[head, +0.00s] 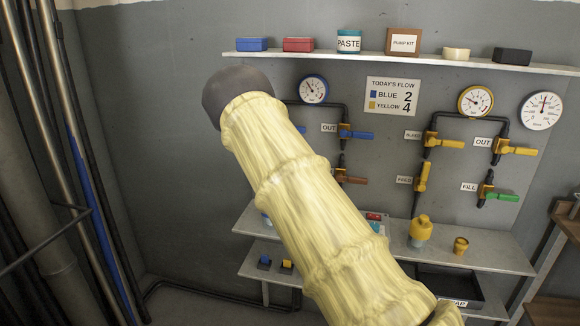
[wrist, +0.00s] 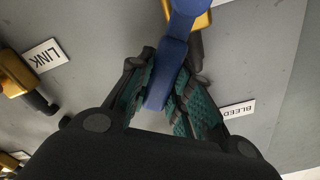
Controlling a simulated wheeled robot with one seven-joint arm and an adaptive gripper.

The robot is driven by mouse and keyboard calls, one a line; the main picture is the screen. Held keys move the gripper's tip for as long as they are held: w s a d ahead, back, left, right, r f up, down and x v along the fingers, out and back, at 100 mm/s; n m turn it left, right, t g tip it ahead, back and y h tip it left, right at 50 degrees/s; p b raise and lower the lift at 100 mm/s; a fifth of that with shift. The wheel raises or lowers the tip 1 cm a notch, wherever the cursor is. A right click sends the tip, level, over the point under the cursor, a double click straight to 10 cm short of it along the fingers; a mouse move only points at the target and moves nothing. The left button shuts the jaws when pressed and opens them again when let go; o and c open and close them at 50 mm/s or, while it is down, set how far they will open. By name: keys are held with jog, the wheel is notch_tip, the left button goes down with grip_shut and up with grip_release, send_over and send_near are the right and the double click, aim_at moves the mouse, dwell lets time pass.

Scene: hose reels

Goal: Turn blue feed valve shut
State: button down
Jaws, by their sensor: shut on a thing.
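In the wrist view my gripper (wrist: 168,80) is shut on a blue lever handle (wrist: 173,52), with its green ribbed pads on either side. The lever runs up to a blue hub over a yellow valve body (wrist: 203,20) at the top edge. An upside-down BLEED label (wrist: 237,109) is to the right and a LINK label (wrist: 45,56) is to the left. No FEED label shows beside the held lever, so I cannot tell from the labels which valve it is. In the head view my covered arm hides the gripper and the held lever.
In the head view a blue OUT lever (head: 356,134) and a brown-red lever (head: 352,179) are right of my arm. Yellow levers, including the yellow FEED valve (head: 422,178), and a green FILL lever (head: 502,197) are farther right. A shelf (head: 400,62) runs above; a bench (head: 470,248) is below.

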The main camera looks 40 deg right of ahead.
notch_tip(320, 180, down, 6)
jog(key=s+d+m+b, duration=0.2)
jog(key=m+b, duration=0.9)
jog(key=b, duration=0.2)
jog(key=shift+s+d+b, duration=0.2)
jog(key=shift+s+b, duration=0.05)
jog(key=shift+b, duration=0.1)
jog(key=shift+f, duration=0.1)
jog(key=c, duration=1.3)
grip_release()
jog(key=shift+d+f, duration=0.1)
jog(key=shift+a, duration=0.2)
